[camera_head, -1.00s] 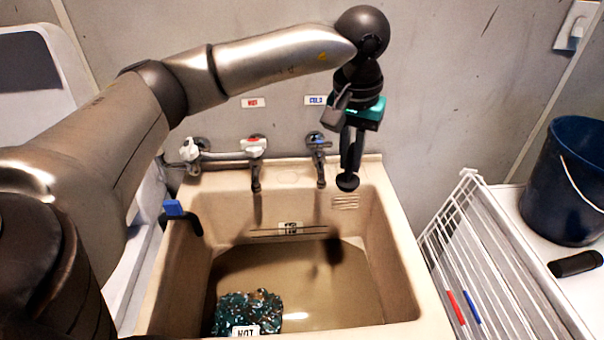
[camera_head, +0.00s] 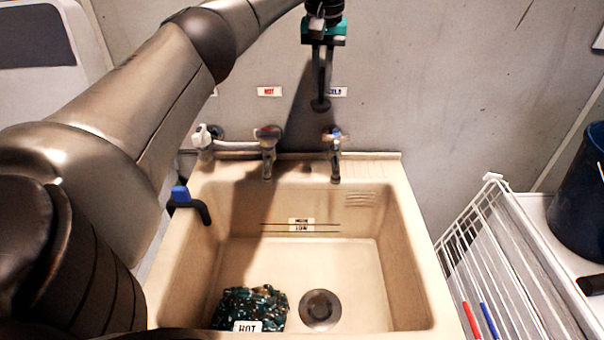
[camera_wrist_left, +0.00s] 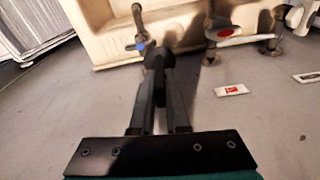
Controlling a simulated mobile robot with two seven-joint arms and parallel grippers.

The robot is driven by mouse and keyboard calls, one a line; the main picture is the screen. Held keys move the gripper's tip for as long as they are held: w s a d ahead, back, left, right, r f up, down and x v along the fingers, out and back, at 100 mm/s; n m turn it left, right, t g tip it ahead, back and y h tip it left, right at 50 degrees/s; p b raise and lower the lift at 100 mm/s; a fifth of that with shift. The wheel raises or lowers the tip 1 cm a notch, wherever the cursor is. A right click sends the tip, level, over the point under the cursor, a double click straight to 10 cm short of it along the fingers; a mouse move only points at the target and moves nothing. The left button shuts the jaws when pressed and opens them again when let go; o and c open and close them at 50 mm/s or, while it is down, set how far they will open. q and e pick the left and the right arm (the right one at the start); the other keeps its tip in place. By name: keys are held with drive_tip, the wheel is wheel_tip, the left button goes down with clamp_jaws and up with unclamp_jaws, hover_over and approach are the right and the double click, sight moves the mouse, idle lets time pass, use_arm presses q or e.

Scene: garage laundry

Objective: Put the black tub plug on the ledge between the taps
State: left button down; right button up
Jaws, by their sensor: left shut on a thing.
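My left gripper (camera_head: 320,72) is shut on the black tub plug (camera_head: 320,104). It holds the plug up in front of the wall, above and between the hot tap (camera_head: 267,150) and the cold tap (camera_head: 334,152). In the left wrist view the plug (camera_wrist_left: 158,60) sits between the fingertips, with the blue-marked cold tap (camera_wrist_left: 140,38) just beyond it and the red-marked hot tap (camera_wrist_left: 228,32) to its right. The ledge (camera_head: 302,172) between the taps looks bare and partly in shadow. My right gripper is not in view.
The beige tub (camera_head: 415,270) has an open drain (camera_head: 320,310) and a dark speckled bundle (camera_head: 250,305) inside. A blue-topped hook (camera_head: 181,195) is on the left rim. A white rack (camera_head: 490,250) and blue bucket (camera_head: 585,200) stand to the right.

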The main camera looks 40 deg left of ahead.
use_arm(q)
drive_tip(key=shift+n, duration=0.6)
drive_tip(key=a+f+b, duration=0.1)
drive_tip(key=f+b, duration=0.1)
drive_tip(key=f, duration=0.4)
drive_tip(key=a+f+b, duration=0.2)
drive_tip(key=f, duration=0.4)
drive_tip(key=a+f+b, duration=0.1)
drive_tip(key=f+b, duration=0.1)
drive_tip(key=f, duration=0.5)
drive_tip(key=shift+s+a, duration=0.35)
drive_tip(key=shift+s, duration=0.05)
drive_tip(key=shift+f, duration=0.3)
drive_tip(key=c, duration=0.9)
unclamp_jaws()
drive_tip(key=shift+f, duration=0.1)
